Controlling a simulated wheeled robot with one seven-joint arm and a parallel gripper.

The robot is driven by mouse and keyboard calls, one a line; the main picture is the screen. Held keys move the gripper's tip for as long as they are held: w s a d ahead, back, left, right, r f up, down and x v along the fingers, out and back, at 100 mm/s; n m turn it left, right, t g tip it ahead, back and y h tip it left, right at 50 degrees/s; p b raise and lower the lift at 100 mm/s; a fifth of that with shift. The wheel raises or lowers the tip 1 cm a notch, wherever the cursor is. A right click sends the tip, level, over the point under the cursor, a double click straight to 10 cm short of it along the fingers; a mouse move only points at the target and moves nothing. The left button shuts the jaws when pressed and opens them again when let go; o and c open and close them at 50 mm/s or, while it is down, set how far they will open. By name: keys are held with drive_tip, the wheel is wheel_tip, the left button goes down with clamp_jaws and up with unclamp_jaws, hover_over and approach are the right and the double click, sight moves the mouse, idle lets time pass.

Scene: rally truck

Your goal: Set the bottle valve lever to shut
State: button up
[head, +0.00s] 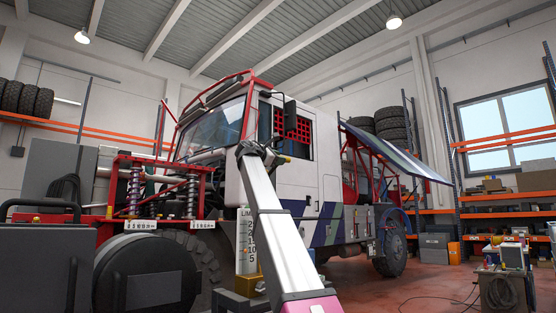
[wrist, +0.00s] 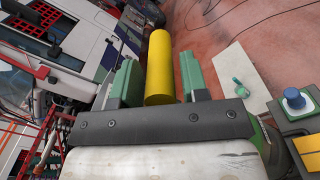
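My gripper (wrist: 160,78) has two green fingers, one on each side of a yellow cylinder (wrist: 159,66) that sticks out past their tips. I cannot make out the bottle valve lever for certain in either view. In the wrist view a small green part (wrist: 239,85) lies on a pale plate (wrist: 243,76) to the right of the fingers; I cannot tell what it is.
The white truck (head: 308,190) with red framework fills the middle. A blue knob (wrist: 293,99) on a grey block is at right in the wrist view. A loaded trolley (head: 502,285) stands at far right, with a cable on the floor. Some red floor (head: 420,285) is clear.

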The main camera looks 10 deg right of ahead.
clamp_jaws()
wheel_tip(320, 180, down, 10)
drive_tip(key=s+d+m, duration=0.1)
drive_tip(key=m, duration=0.8)
drive_tip(key=shift+s+f, duration=0.25)
drive_tip(key=shift+w, duration=0.1)
drive_tip(key=shift+o, duration=1.9)
unclamp_jaws()
drive_tip(key=shift+a, duration=0.1)
drive_tip(key=v, duration=1)
drive_tip(key=shift+s+a, duration=0.25)
drive_tip(key=shift+a, duration=0.1)
